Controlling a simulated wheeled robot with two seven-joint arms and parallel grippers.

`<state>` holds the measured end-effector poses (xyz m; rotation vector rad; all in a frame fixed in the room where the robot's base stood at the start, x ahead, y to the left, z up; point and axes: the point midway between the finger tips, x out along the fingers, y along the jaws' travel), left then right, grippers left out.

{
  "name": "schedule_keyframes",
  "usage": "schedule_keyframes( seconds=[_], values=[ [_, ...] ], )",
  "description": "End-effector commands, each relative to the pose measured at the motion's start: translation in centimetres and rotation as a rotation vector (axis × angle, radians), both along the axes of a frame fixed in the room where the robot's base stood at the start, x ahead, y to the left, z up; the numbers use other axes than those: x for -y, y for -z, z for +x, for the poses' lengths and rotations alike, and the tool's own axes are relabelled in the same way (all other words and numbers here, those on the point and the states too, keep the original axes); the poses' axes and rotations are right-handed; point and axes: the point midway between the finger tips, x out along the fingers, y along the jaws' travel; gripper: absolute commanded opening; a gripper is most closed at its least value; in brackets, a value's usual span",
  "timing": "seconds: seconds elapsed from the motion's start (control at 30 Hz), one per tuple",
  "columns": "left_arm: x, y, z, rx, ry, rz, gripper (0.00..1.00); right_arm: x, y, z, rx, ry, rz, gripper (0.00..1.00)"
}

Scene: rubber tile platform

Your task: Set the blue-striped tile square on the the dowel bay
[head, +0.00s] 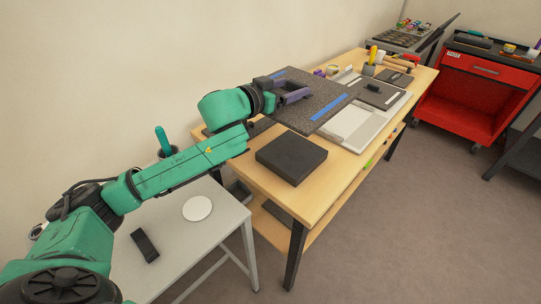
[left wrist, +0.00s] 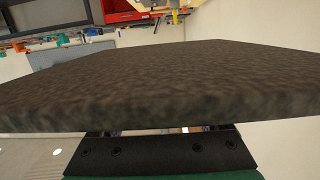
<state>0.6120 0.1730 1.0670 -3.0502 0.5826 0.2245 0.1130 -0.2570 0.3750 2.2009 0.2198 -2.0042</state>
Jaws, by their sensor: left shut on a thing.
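The blue-striped tile (head: 318,98) is a dark speckled slab with blue stripes near two of its edges. My left gripper (head: 296,94) is shut on it and holds it over the far side of the wooden table. The tile's thick edge and face also fill the middle of the left wrist view (left wrist: 160,95), where the fingertips are hidden. A pale grey platform (head: 358,142) lies on the table beyond and partly beneath the tile in the picture. Its near bay looks whitish and empty; I cannot tell whether it is the dowel bay. My right gripper is out of view.
A thick black block (head: 291,159) lies on the near part of the wooden table (head: 318,187). A dark tile (head: 379,94) with a white stripe lies on the platform's far part. Tools and a mallet (head: 396,66) stand behind. A red cart (head: 483,85) stands at right.

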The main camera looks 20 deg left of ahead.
Motion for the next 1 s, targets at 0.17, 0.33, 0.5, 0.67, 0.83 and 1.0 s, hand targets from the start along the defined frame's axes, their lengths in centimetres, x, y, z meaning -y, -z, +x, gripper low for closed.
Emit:
schedule_keyframes(
  seconds=[0.17,0.33,0.5,0.67,0.83,1.0],
  values=[
    [0.0,-0.4,0.0,0.005,0.002,-0.002,0.00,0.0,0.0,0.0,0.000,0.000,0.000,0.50],
    [0.0,0.5,0.0,0.003,0.002,-0.004,0.00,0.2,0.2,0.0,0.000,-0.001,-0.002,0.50],
    [0.1,5.2,0.0,-0.002,0.002,-0.006,0.00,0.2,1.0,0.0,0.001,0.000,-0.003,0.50],
    [0.1,10.2,0.0,-0.001,0.001,-0.006,0.00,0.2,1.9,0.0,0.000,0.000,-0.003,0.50],
    [0.1,14.4,0.0,0.000,0.001,-0.007,0.00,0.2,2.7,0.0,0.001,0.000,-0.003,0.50],
    [0.1,16.7,0.1,0.003,0.001,-0.006,0.00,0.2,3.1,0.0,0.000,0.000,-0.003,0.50]
  ],
)
